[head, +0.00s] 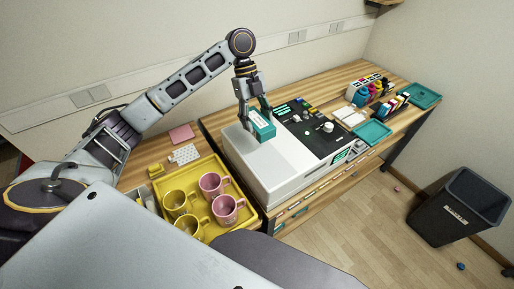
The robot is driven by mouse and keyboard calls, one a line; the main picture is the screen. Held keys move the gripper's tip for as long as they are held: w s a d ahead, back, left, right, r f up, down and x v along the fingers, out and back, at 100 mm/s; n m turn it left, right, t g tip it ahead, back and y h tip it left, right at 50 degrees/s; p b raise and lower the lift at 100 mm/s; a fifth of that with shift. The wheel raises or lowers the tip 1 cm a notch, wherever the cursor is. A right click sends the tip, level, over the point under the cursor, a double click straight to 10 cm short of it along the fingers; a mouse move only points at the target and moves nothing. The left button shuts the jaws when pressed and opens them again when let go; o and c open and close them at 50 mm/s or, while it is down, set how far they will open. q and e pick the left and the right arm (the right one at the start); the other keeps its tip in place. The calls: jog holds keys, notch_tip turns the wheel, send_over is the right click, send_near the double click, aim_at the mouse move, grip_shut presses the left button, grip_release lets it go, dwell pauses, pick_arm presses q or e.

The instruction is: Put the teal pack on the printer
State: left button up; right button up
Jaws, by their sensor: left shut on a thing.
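The teal pack (264,131) is a small box with a pale top. My left gripper (254,117) points down and is shut on it. The pack is over the white left part of the printer (258,165), close to the black panel. I cannot tell whether its underside touches the printer's top. The printer is a wide white machine with a black control panel (315,130) on its right side. My right gripper is out of view.
A yellow tray (178,236) with pink and yellow mugs stands left of the printer. Ink bottles (362,93), a teal tray (374,132) and another teal tray (424,96) lie to the right. A dark bin (461,206) stands on the floor.

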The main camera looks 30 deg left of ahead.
pick_arm(q)
jog(key=shift+f, duration=3.15)
jog(key=shift+f, duration=0.1)
jog(key=shift+f+p, duration=0.35)
jog(key=shift+f, duration=1.4)
jog(key=shift+f, duration=0.1)
jog(key=o, duration=1.3)
jog(key=shift+f, duration=0.1)
jog(key=shift+o, duration=0.2)
jog(key=b+v, duration=0.1)
jog(key=v, duration=1.1)
jog(key=shift+w, duration=0.1)
